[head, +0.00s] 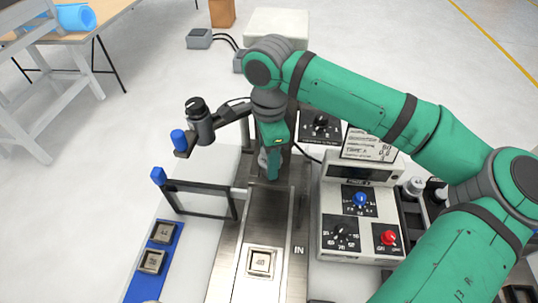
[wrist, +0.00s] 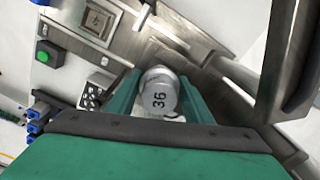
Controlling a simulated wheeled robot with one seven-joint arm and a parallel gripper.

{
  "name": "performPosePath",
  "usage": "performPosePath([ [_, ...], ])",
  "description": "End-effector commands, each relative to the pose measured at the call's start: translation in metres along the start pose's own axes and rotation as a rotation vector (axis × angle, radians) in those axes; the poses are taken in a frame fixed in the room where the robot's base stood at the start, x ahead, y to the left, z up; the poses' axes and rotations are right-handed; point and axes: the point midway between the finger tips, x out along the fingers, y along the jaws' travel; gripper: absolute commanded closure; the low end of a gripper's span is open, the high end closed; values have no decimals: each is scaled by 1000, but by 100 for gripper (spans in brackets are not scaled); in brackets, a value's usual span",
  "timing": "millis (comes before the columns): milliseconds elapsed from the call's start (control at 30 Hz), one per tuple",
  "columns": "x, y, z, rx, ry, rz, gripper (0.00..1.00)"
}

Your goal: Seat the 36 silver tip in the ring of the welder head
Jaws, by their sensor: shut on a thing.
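My gripper (head: 272,165) points down over the metal track in the head view. In the wrist view its two green fingers (wrist: 158,98) are shut on the silver tip (wrist: 159,90), a short round cylinder whose face reads "36". In the head view only a little grey beside the fingers shows, and the tip is mostly hidden. A dark cylinder (head: 199,122) on a bracket stands left of my gripper and may be part of the welder head. I cannot make out the head's ring in either view.
A control box (head: 347,217) with blue and red knobs stands right of the metal track (head: 230,270). A square piece (head: 261,262) lies on the track. A blue tray (head: 149,283) holds square pieces. A dark frame (head: 205,200) stands near the tray. Silver cylinders (head: 413,186) stand in a rack at right.

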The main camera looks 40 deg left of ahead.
Motion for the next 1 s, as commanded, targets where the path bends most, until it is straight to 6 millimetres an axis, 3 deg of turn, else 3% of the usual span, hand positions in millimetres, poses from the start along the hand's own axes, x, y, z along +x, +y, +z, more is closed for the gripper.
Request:
performPosePath([
  [133,0,0,-1,2,0,-1,87],
  [167,0,0,-1,2,0,-1,49],
  [233,0,0,-1,2,0,-1,32],
  [633,-7,-1,0,0,0,-2,32],
  [1000,-60,-1,0,1,1,-2,32],
])
